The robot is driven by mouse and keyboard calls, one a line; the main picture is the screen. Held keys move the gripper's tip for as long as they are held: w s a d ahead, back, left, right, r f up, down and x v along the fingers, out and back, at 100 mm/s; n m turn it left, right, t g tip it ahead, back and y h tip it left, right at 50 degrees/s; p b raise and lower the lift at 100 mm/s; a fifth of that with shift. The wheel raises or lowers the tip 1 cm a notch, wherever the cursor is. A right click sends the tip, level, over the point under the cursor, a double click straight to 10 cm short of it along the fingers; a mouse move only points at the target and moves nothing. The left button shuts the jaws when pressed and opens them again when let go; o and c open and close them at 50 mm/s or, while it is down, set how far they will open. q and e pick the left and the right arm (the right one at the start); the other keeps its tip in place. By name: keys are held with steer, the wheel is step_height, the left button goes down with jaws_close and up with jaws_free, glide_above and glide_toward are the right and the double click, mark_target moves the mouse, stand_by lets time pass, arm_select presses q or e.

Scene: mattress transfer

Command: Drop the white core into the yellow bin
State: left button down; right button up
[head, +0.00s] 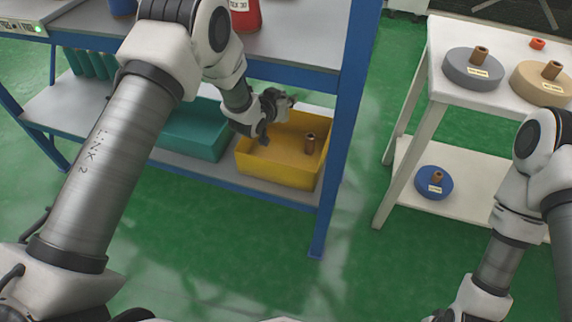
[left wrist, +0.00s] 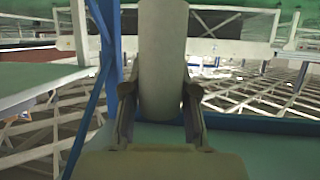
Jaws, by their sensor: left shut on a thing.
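My left gripper (head: 277,100) is over the back of the yellow bin (head: 275,174) on the lower shelf. In the left wrist view its two fingers (left wrist: 160,100) are shut on a pale cylinder, the white core (left wrist: 162,45), which stands out beyond the fingertips. In the head view the core is mostly hidden by the gripper and hard to make out.
A teal bin (head: 198,137) stands left of the yellow bin. A blue shelf post (head: 344,130) rises just right of it, and the upper shelf (head: 285,50) is above. A white table (head: 455,100) at the right holds grey (head: 472,73) and tan (head: 535,88) discs.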

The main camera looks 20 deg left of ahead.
arm_select(q)
step_height(320, 180, down, 6)
steer(key=b, duration=0.4)
steer(key=shift+r, duration=0.1)
steer(key=c, duration=0.8)
jaws_free()
steer(key=v, duration=1.2)
